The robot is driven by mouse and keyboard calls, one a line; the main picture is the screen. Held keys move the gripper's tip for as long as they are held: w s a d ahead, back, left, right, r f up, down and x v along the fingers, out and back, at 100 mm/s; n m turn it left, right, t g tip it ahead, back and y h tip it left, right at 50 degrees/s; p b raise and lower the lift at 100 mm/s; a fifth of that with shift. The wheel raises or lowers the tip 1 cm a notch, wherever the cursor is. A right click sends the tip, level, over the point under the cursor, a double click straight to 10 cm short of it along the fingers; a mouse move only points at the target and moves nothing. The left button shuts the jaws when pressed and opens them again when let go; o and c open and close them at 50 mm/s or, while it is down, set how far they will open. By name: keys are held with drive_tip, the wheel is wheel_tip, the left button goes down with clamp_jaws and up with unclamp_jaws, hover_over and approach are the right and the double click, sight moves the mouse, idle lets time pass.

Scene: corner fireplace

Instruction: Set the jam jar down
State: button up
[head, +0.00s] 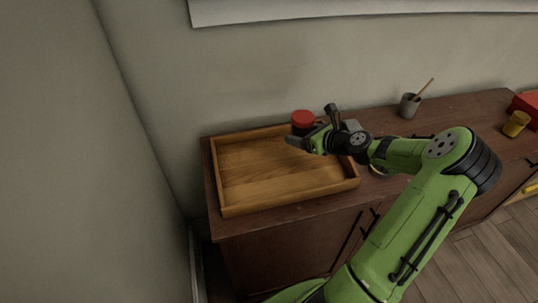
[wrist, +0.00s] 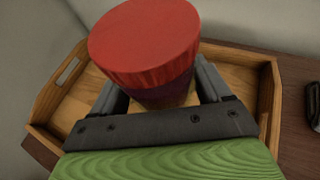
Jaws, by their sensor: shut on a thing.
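The jam jar (head: 303,122) has a red lid and a dark body. My gripper (head: 306,139) is shut on it, over the right back part of the wooden tray. In the wrist view the jar (wrist: 146,45) stands between the two fingers of my gripper (wrist: 160,90), its red lid towards the camera. The jar looks roughly upright. The wooden tray (head: 288,201) lies on the cabinet top, and its rim also shows in the wrist view (wrist: 266,95). The jar's base is hidden, so I cannot tell whether it touches the tray floor.
The tray's left and middle floor is bare. On the dark wooden cabinet (head: 455,112), a grey cup (head: 409,106) with a stick stands behind right. A yellow jar (head: 516,124) and a red box (head: 526,103) are at the far right. The wall is close behind the tray.

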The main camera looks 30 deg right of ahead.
sight(306, 159)
drive_tip(key=d, duration=0.2)
drive_tip(key=d+m+h, duration=0.1)
drive_tip(key=shift+r, duration=0.25)
wheel_tip(306, 159, down, 10)
drive_tip(key=b, duration=0.4)
drive_tip(key=shift+r, duration=0.25)
drive_tip(key=o, duration=1.3)
drive_tip(key=shift+s, duration=0.1)
